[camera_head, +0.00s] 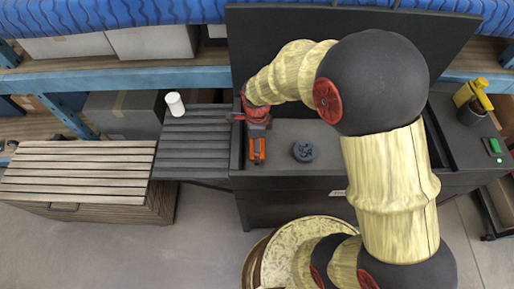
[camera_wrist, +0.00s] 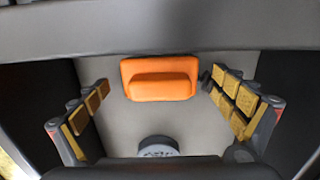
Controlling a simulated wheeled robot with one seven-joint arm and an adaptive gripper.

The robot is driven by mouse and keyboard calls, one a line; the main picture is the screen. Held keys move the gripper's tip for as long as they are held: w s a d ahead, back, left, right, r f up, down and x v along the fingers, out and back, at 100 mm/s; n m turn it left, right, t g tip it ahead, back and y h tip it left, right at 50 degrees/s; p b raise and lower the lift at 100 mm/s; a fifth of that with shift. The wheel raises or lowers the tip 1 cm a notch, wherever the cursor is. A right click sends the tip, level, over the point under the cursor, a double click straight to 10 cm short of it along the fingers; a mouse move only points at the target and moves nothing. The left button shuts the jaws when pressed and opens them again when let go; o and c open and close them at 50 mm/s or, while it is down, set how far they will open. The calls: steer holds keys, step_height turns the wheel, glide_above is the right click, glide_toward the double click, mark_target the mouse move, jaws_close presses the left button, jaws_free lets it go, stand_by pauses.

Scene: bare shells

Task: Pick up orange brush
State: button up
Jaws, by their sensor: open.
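The orange brush (camera_wrist: 160,78) lies on the grey floor of the dark workbench tray, in the upper middle of the wrist view. It has a raised block along its body. In the head view the orange brush (camera_head: 258,150) shows as a small orange piece just in front of my gripper (camera_head: 256,118). In the wrist view my gripper (camera_wrist: 163,100) is open, its yellow-padded fingers spread wide to left and right. The brush lies between them in the picture, with gaps on both sides. Nothing is held.
A dark round object (camera_head: 304,151) sits right of the brush in the same tray. A white cup-like item (camera_head: 175,104) stands on the slatted surface at left. A yellow item (camera_head: 472,95) in a dark cup and a green item (camera_head: 493,146) are at right. A tall dark panel rises behind.

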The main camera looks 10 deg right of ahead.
steer(key=shift+c, duration=0.7)
steer(key=c, duration=1.1)
steer(key=shift+c, duration=0.3)
